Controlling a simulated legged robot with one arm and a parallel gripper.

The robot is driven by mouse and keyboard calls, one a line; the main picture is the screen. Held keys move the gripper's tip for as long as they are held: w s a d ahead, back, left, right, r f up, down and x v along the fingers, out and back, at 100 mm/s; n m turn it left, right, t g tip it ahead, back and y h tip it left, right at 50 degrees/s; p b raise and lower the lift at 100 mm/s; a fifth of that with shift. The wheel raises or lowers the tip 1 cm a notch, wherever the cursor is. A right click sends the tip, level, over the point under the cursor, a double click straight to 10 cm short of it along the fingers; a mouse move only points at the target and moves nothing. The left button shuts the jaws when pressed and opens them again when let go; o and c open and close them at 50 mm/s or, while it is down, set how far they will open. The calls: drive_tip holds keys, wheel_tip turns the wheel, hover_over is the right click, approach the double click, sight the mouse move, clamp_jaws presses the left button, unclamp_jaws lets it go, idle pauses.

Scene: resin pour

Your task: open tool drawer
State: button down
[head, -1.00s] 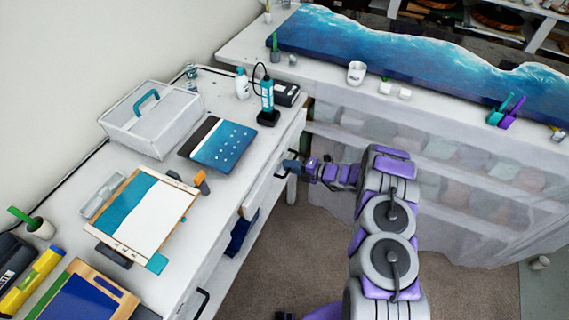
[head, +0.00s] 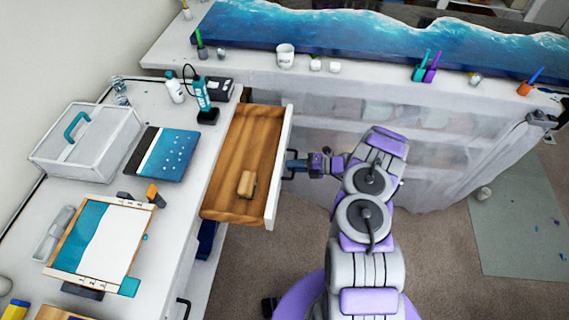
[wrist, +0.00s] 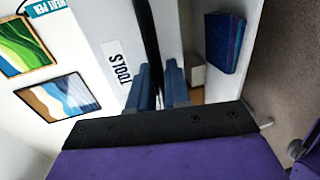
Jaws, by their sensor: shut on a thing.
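The tool drawer (head: 236,150) is pulled well out from the white workbench, and its wooden inside shows in the head view. A small tan block (head: 247,184) lies in it near the front. My gripper (head: 292,164) is at the outer side of the white drawer front, at its handle. In the wrist view, the blue fingers of my gripper (wrist: 162,84) are shut around the dark handle bar (wrist: 147,35). In the head view my gripper mostly hides the handle.
On the workbench stand a white caddy (head: 88,146), a blue and black panel (head: 163,153), a framed pour board (head: 103,240) and a teal tool on a stand (head: 204,100). The sheet-draped long table (head: 380,98) stands behind.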

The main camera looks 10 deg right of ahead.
drive_tip(key=shift+s+d+f, duration=0.25)
drive_tip(key=c, duration=1.3)
unclamp_jaws()
drive_tip(key=shift+w, duration=0.1)
drive_tip(key=shift+o, duration=0.2)
drive_tip(key=shift+r, duration=0.1)
drive_tip(key=p+v, duration=0.2)
drive_tip(key=v, duration=1.5)
drive_tip(key=shift+d, duration=0.25)
drive_tip(key=shift+w+a, duration=0.1)
